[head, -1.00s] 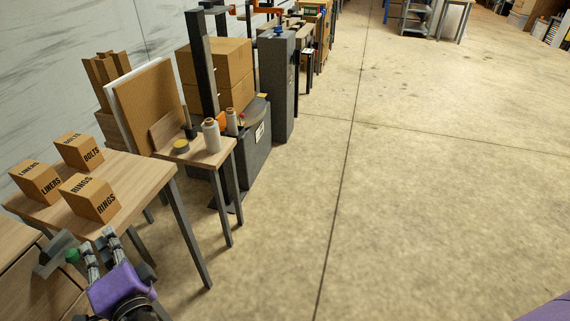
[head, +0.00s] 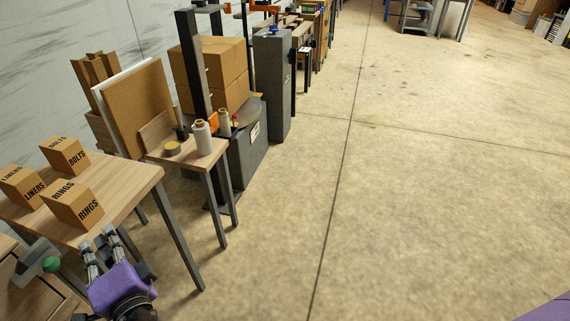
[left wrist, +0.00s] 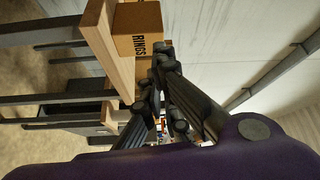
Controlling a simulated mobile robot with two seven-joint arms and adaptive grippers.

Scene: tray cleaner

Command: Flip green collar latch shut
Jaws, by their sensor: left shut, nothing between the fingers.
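A green round knob (head: 52,264) sits on a grey metal part (head: 36,262) at the lower left of the head view. I take it for the green collar latch, but its position is too small to tell. My left gripper (head: 97,242) is shut and empty, just to the right of the knob and apart from it in the picture. Its fingertips also show close together in the left wrist view (left wrist: 158,72), where the green knob is not seen. My right gripper is not in view.
A wooden table (head: 140,184) with boxes marked LINERS (head: 22,187), BOLTS (head: 65,156) and RINGS (head: 72,204) stands beyond my left gripper. A smaller table (head: 215,160) holds white rolls (head: 202,138). The floor (head: 420,210) at right is open.

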